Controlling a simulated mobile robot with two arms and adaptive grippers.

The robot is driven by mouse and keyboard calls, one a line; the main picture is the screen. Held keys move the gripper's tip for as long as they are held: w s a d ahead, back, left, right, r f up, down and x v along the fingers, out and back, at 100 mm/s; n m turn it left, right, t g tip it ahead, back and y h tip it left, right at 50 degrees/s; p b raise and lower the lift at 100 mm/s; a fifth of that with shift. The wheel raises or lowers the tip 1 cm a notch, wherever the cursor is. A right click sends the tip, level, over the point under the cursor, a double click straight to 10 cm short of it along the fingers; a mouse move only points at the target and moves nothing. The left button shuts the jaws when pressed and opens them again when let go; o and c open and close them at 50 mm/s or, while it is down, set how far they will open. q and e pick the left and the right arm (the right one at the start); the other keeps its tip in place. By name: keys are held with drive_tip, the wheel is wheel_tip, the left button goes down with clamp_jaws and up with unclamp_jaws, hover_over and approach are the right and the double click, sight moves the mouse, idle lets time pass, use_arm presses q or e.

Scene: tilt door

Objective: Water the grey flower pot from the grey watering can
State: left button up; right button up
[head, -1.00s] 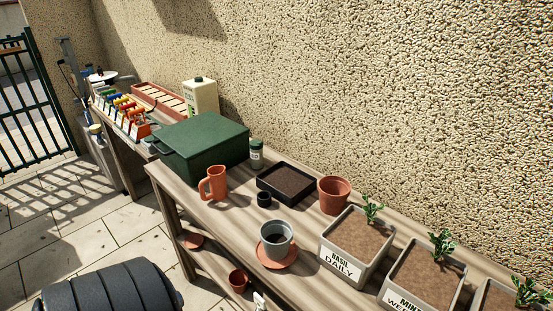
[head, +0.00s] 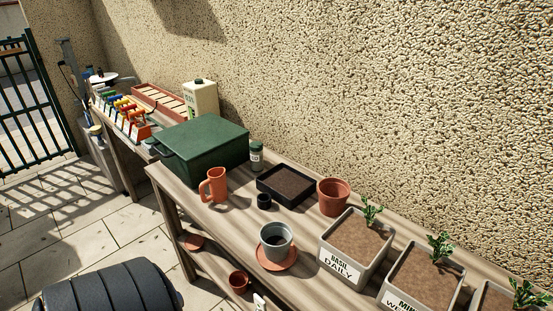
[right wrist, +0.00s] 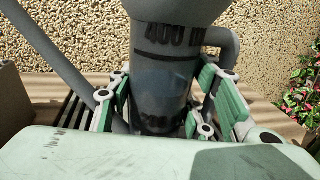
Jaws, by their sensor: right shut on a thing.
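The grey flower pot (head: 277,239) stands upright on a terracotta saucer near the front edge of the wooden bench, with dark soil inside. The grey watering can (right wrist: 163,68) fills the middle of the right wrist view, with dark "400 ml" lettering and a line around its body. A long grey tube like its spout runs up to the left, and a handle loop shows on the right. My right gripper (right wrist: 163,100) is shut on the can's body, one finger on each side. The can and both grippers are outside the head view.
The bench (head: 225,207) also holds a basil planter (head: 354,247), a mint planter (head: 421,275), a terracotta pot (head: 333,196), a black soil tray (head: 286,183), an orange mug (head: 214,185) and a green box (head: 203,150). A rough stone wall (head: 380,90) stands behind.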

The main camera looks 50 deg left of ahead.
wheel_tip(320, 180, up, 4)
drive_tip(key=p, duration=0.3)
drive_tip(key=shift+r, duration=0.1)
drive_tip(key=shift+a, duration=0.1)
